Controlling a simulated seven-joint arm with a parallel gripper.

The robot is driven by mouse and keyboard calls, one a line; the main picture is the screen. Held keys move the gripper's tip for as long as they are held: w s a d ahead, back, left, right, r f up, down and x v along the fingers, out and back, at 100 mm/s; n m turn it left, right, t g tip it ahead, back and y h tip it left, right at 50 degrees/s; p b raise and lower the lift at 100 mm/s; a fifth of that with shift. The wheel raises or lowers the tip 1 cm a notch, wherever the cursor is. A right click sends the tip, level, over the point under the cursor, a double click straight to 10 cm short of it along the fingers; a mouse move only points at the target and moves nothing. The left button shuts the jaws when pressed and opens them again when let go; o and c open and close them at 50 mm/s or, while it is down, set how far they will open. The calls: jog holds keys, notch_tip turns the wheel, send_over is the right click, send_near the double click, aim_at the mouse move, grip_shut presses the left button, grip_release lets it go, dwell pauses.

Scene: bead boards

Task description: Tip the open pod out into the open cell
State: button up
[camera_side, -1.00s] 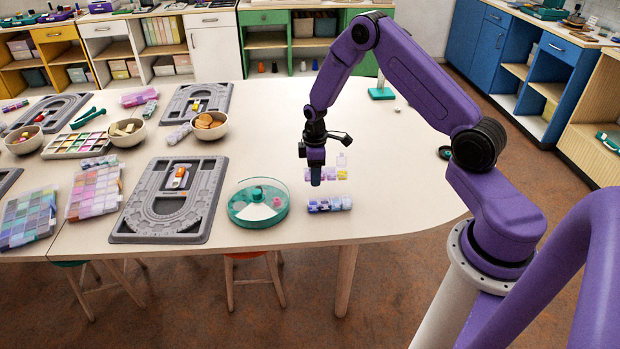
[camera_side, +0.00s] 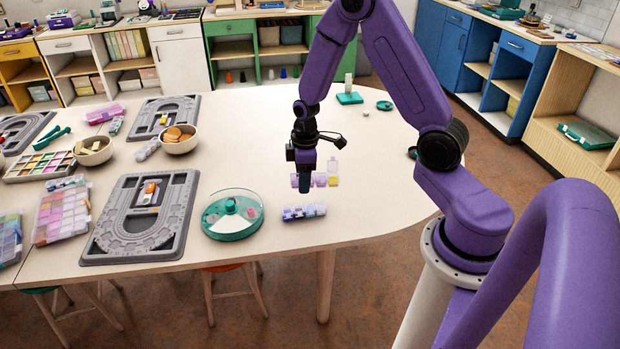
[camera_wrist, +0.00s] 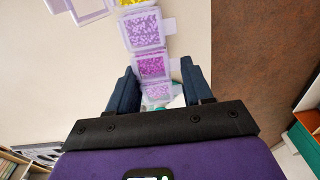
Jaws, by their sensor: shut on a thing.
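My gripper (camera_side: 304,188) is shut on a strip of joined clear pods, which also shows in the wrist view (camera_wrist: 147,33). The strip holds pink and purple beads, with a yellow-filled pod (camera_side: 334,181) at its far end. A clear lid (camera_side: 333,166) stands open at that end. In the wrist view the fingers (camera_wrist: 160,85) flank the strip's near end. A round teal dish (camera_side: 207,225) with a clear cover stands left of my gripper.
A second strip of blue-lilac pods (camera_side: 304,212) lies right of the dish. A grey bead board (camera_side: 105,240) lies left of the dish. Bowls (camera_side: 181,146) and sorting trays (camera_side: 50,222) fill the left side. The table right of my gripper is mostly clear.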

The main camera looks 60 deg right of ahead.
jog(key=w+a+m+t+y, duration=0.1)
jog(key=w+a+m+t, duration=0.2)
jog(key=w, duration=1.2)
jog(key=a, duration=0.3)
jog(key=shift+w+a, duration=0.2)
jog(key=w+a+m+t, duration=0.1)
jog(key=w+a, duration=0.2)
jog(key=w, duration=0.1)
jog(key=w+a+r+m+t, duration=0.1)
jog(key=w+a+t, duration=0.1)
jog(key=w, duration=0.3)
jog(key=w+a+r+m+t, duration=0.1)
jog(key=w+a, duration=0.3)
jog(key=a, duration=0.1)
jog(key=shift+w+r+m, duration=0.15)
jog(key=shift+w+m, duration=0.25)
jog(key=shift+t, duration=0.3)
jog(key=shift+s, duration=0.1)
